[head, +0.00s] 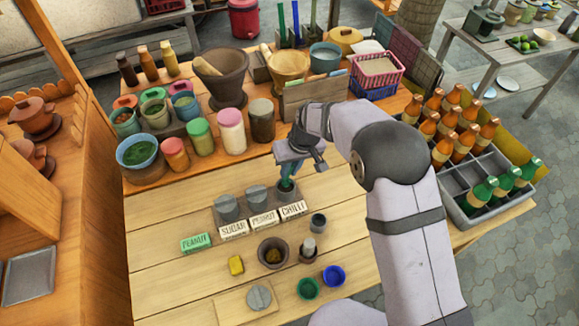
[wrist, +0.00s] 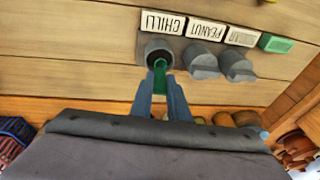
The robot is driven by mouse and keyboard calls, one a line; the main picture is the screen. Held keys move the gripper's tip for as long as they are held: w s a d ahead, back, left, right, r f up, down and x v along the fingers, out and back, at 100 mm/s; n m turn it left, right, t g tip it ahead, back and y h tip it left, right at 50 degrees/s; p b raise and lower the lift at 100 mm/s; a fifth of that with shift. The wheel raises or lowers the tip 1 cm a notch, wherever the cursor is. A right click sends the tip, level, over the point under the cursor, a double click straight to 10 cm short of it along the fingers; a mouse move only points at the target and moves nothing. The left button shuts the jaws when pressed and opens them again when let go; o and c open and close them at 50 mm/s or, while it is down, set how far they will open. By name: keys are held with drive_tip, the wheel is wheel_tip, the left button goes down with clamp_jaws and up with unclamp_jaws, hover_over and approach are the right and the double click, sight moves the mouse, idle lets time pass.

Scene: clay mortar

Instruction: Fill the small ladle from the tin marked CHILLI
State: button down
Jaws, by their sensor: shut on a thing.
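The tin marked CHILLI (head: 287,197) stands open at the right end of a row of tins, behind its white CHILLI label (head: 293,210). In the wrist view the open tin (wrist: 151,45) shows beside the CHILLI label (wrist: 163,22). My gripper (head: 287,165) is above this tin, shut on the green ladle (wrist: 160,75). The ladle points down into the tin's mouth. Its lower end is inside the tin, so I cannot see whether the ladle holds chilli.
Two lidded tins (head: 227,208) stand left of the chilli tin. In front are a small bowl (head: 273,255), a grey cup (head: 318,223), a green cup (head: 308,288) and a blue cup (head: 334,276). Jars (head: 231,130) stand behind; a bottle crate (head: 470,178) is right.

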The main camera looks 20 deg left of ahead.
sight(287, 181)
drive_tip(key=shift+f+b, duration=0.9)
drive_tip(key=shift+f, duration=0.65)
drive_tip(key=shift+f, duration=0.2)
drive_tip(key=shift+f+b, duration=0.3)
drive_tip(key=shift+b, duration=0.1)
drive_tip(key=shift+r, duration=0.15)
idle(0.4)
drive_tip(key=shift+r+p, duration=2.2)
drive_tip(key=shift+r, duration=0.95)
